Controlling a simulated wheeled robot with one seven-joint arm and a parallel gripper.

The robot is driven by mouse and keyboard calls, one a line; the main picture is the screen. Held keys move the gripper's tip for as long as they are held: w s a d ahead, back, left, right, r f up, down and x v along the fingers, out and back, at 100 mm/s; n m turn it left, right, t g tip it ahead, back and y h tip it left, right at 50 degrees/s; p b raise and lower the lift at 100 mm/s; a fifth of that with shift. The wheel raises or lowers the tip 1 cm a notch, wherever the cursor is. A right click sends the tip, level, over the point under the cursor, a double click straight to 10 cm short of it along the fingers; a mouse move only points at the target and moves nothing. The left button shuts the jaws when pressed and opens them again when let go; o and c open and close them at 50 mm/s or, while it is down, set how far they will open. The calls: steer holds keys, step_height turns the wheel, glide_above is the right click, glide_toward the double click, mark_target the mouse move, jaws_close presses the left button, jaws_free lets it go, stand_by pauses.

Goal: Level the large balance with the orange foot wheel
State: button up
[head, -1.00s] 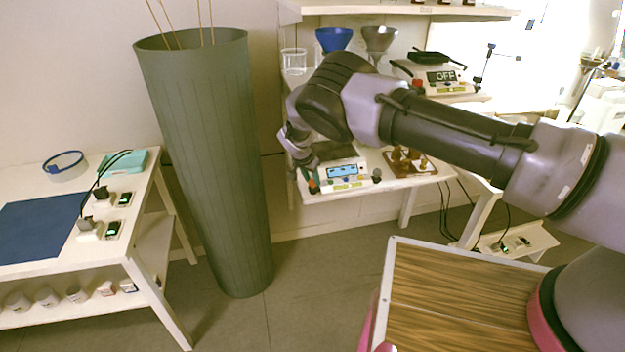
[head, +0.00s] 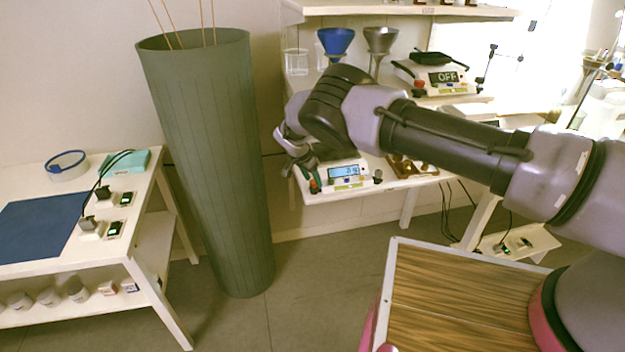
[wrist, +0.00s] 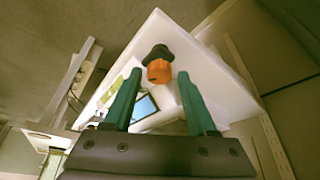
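The large balance (head: 346,185) stands on the white bench at the back middle, with a lit blue display (head: 343,172) and coloured buttons. Its orange foot wheel (wrist: 159,71) shows in the wrist view, with a dark round piece (wrist: 159,51) just beyond it. My wrist hides part of the balance's back.
A tall green bin (head: 208,165) with thin sticks stands left of my arm. A brown rack (head: 405,165) is right of the balance. Above are a blue funnel (head: 335,40), a grey funnel (head: 380,40) and another device reading OFF (head: 446,77). The bench's front edge is close to the balance.

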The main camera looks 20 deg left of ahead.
stand_by(0.3)
steer(key=v, duration=1)
steer(key=shift+s+r, duration=0.2)
steer(key=shift+r, duration=0.1)
steer(key=shift+a, duration=0.1)
